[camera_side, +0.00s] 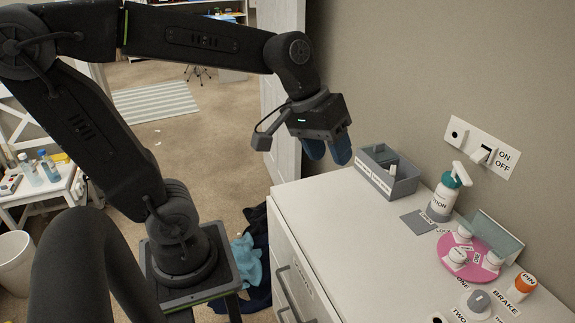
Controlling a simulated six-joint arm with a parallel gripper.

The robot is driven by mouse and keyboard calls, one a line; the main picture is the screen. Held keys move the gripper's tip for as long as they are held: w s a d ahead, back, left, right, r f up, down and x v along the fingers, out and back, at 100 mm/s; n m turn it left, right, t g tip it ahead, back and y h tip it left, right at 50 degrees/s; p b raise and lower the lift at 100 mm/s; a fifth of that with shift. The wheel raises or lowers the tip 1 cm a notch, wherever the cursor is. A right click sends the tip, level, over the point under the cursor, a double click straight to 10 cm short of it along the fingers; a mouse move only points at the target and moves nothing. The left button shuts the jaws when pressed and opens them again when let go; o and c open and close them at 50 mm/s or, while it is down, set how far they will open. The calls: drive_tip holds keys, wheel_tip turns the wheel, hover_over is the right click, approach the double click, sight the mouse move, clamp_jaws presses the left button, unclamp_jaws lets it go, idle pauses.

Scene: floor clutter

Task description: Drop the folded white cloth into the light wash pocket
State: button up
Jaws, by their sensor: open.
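My gripper (328,150) has blue fingertips and hangs open, pointing down, by the back left end of the white cabinet top. I see nothing held between its fingers. I cannot make out a folded white cloth in this view. I cannot identify a light wash pocket either. A light blue cloth (246,262) and dark cloth (260,240) lie in a heap on the floor between my base and the cabinet, partly hidden by both.
The white cabinet (350,235) holds a grey divided box (405,188) with unreadable labels, a pump bottle (441,200), a pink disc (484,248) with white containers and an orange-capped bottle (521,285). A side table (35,187) and white bin (14,262) stand left. Carpet behind is mostly clear.

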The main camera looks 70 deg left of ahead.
drive_tip(key=s+f+m+t+y, duration=0.1)
drive_tip(key=s+f+m+y, duration=0.1)
drive_tip(key=s+m, duration=0.2)
drive_tip(key=shift+s+m+t, duration=0.3)
drive_tip(key=shift+s+m, duration=0.1)
drive_tip(key=shift+s, duration=1.3)
